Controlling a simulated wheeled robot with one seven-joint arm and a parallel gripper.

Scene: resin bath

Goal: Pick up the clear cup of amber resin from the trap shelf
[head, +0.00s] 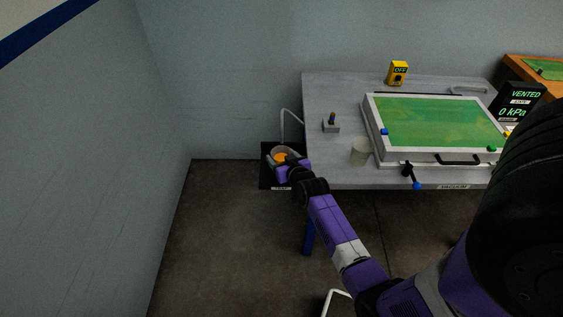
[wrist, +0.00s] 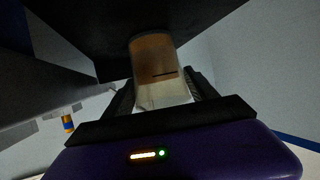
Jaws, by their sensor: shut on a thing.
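The clear cup of amber resin (head: 280,157) is at the dark trap shelf (head: 267,181), left of the grey table, in the head view. My gripper (head: 287,160) reaches over the shelf and its fingers are around the cup. In the wrist view the cup (wrist: 152,57) stands between the two fingers, amber in one part and clear in the other, with a short dark mark on its side. My gripper (wrist: 160,90) is shut on it there. The dark shelf (wrist: 85,22) fills the top of that view. I cannot tell whether the cup touches the shelf.
The grey table (head: 340,90) stands close to the right of the shelf. It bears a green-topped tray frame (head: 370,112), a pale empty-looking cup (head: 361,151), a small lever block (head: 331,124) and a yellow box (head: 397,73). A thin pale tube (head: 283,125) rises behind the shelf. Floor at left is free.

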